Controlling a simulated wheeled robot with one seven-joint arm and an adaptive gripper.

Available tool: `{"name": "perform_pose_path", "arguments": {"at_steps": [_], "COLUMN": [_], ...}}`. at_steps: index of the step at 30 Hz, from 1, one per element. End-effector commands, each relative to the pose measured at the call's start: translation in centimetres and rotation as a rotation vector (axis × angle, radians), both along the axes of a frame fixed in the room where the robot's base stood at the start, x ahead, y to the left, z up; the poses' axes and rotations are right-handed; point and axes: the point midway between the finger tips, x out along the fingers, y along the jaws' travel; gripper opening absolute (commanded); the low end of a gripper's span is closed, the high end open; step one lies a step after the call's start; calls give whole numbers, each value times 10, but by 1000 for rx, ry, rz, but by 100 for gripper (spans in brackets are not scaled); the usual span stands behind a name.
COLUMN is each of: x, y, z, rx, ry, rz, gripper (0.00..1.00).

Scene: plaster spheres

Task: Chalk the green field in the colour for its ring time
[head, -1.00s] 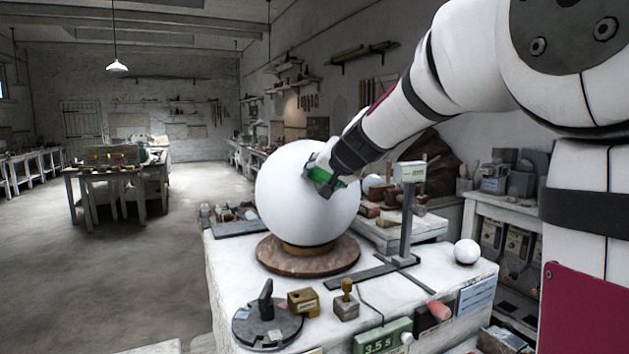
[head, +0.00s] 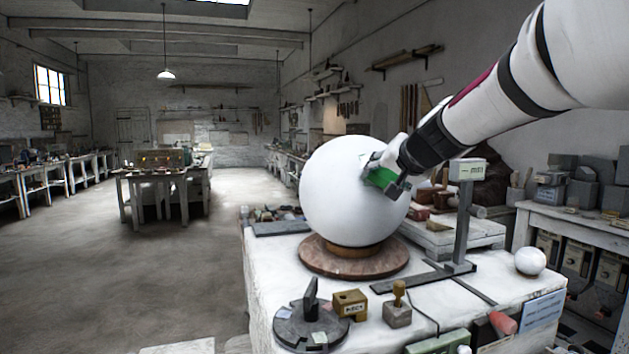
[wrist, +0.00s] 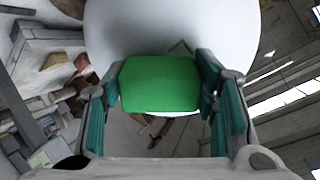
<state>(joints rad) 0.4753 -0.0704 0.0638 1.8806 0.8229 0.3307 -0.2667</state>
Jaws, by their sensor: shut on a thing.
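A large white sphere (head: 345,195) rests on a round brown base (head: 320,260) on the white bench. My gripper (head: 385,180) is at the sphere's upper right side. It is shut on a green block (wrist: 160,84), which sits between the teal finger pads in the wrist view. The block also shows at the gripper's tip in the head view (head: 379,177). A thin green line with a corner (wrist: 181,46) shows on the sphere just beyond the block. I cannot tell whether the block touches the sphere. The block and gripper hide part of the sphere's surface.
A grey post with a small display head (head: 467,171) stands right of the sphere. A small white ball (head: 530,261), a brass-coloured block (head: 350,304), a stamp-like block (head: 397,312) and a dark round plate (head: 311,326) lie on the bench. A green box (head: 440,343) is cut off below.

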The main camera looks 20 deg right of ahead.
Motion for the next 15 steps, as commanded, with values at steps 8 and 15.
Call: {"name": "perform_pose_path", "arguments": {"at_steps": [8, 15], "x": [1, 5], "y": [6, 14], "z": [7, 12], "rx": [0, 0], "ry": [2, 1], "rz": [0, 1], "gripper": [21, 21]}}
